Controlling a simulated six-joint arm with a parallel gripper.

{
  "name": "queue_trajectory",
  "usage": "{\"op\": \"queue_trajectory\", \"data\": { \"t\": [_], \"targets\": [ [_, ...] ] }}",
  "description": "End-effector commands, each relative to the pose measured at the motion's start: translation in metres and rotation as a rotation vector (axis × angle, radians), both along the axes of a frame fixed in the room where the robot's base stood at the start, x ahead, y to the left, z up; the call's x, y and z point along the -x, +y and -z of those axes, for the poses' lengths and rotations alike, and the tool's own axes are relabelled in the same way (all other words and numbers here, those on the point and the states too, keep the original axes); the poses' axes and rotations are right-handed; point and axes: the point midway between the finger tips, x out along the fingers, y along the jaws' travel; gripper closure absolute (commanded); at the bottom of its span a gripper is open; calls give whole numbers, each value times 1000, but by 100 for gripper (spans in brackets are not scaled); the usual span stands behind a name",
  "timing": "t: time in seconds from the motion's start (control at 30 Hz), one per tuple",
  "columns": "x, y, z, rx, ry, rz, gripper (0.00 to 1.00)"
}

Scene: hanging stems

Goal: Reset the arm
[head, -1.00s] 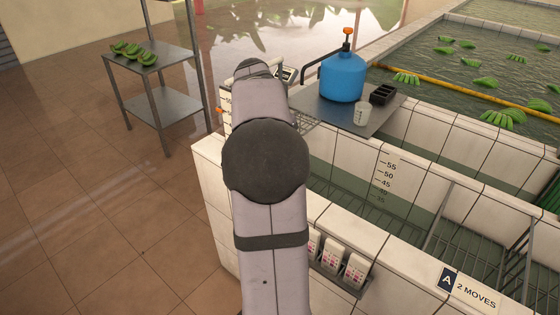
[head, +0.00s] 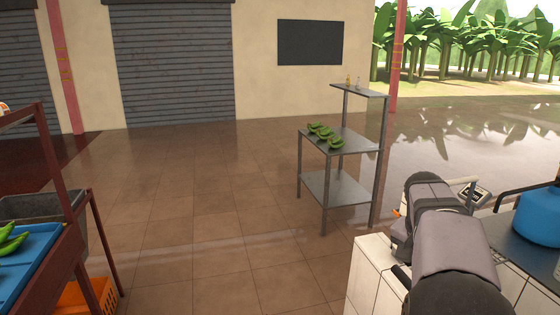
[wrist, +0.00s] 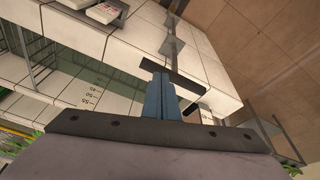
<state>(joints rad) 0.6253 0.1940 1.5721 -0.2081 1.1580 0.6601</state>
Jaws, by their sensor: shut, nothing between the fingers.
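My gripper (wrist: 160,90) shows in the wrist view, its two blue-grey fingers together and empty. It hangs over the white tiled tank wall (wrist: 205,62), and I cannot tell how far above it. In the head view my arm reaches away over the tank edge at the lower right; its fingers are hidden there.
A blue container (head: 540,215) stands on the tank's metal shelf, right of my arm. A grey metal stand (head: 345,190) with green bananas (head: 325,134) is beyond the arm. A blue tray (head: 28,265) with bananas sits at far left. The tiled floor (head: 210,225) between is open.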

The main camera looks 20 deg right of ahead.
Motion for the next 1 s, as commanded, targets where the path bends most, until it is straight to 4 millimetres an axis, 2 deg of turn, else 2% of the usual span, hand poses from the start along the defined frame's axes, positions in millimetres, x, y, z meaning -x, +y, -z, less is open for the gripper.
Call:
{"op": "queue_trajectory", "data": {
  "t": [0.03, 0.1, 0.23, 0.4, 0.5, 0.6, 0.73, 0.83, 1.0],
  "targets": [
    [-5, 26, 13, -19, 17, -84, 100],
    [-9, 62, 32, -44, 41, -214, 100],
    [-2, 134, 70, -91, 88, -473, 100],
    [31, 217, 117, -145, 147, -789, 100],
    [57, 253, 139, -168, 176, -943, 100],
    [82, 277, 156, -185, 201, -1062, 100],
    [105, 295, 170, -200, 222, -1163, 100],
    [114, 301, 175, -205, 231, -1202, 100],
    [118, 303, 177, -206, 234, -1217, 100]
  ]
}}
